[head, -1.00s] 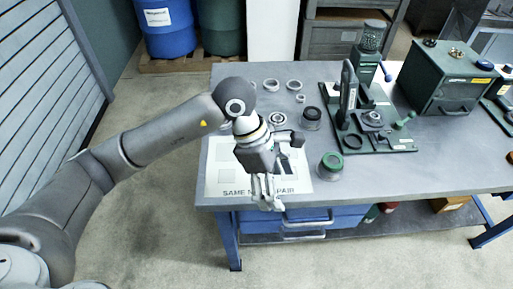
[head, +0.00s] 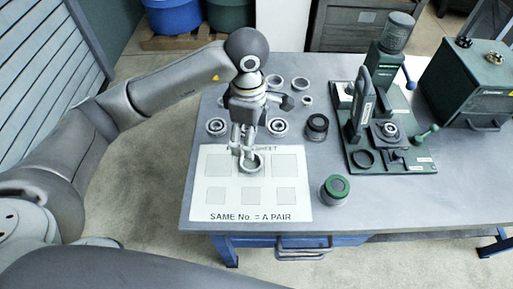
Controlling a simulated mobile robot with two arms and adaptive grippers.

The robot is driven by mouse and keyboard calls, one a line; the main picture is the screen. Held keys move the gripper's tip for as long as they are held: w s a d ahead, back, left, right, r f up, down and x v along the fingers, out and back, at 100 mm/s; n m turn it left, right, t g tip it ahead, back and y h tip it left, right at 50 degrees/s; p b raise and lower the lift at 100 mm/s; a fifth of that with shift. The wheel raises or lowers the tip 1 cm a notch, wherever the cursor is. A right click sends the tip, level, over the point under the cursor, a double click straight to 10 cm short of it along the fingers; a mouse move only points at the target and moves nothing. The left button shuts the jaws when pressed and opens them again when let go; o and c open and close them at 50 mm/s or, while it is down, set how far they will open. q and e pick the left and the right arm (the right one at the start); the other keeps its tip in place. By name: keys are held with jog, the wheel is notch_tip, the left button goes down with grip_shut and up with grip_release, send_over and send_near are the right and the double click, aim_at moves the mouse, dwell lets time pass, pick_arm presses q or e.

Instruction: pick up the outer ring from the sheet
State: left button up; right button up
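The white sheet (head: 215,205) lies at the front left of the grey table, with printed squares and the words "SAME No. = A PAIR". A grey metal outer ring (head: 257,163) lies on the sheet near its upper middle, partly hidden by my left gripper. My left gripper (head: 242,158) points down with its fingertips at the left side of this ring. I cannot tell whether the fingers touch the ring's wall or how far apart they are. My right gripper is not in view.
Several rings lie behind the sheet, including a ring at left (head: 216,127) and another (head: 278,127). A black-topped container (head: 317,126) and a green-topped container (head: 335,189) stand to the right. A green press (head: 364,105) and a green box (head: 465,85) stand farther right.

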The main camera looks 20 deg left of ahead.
aim_at(252, 165)
pick_arm(q)
jog(key=f, duration=0.2)
jog(key=s+f+p, duration=0.1)
jog(key=f, duration=0.1)
jog(key=shift+f, duration=0.4)
jog(key=f, duration=0.1)
jog(key=f+p, duration=0.1)
jog(key=f, duration=0.1)
jog(key=f+p, duration=0.1)
jog(key=shift+w+d+f, duration=0.15)
jog(key=shift+w+d, duration=0.05)
jog(key=shift+w, duration=0.05)
jog(key=shift+f+p, duration=0.3)
jog(key=shift+f, duration=0.25)
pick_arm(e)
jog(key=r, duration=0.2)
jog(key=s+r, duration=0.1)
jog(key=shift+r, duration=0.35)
pick_arm(q)
jog(key=shift+w, duration=0.1)
jog(key=shift+c, duration=0.9)
jog(key=c, duration=1)
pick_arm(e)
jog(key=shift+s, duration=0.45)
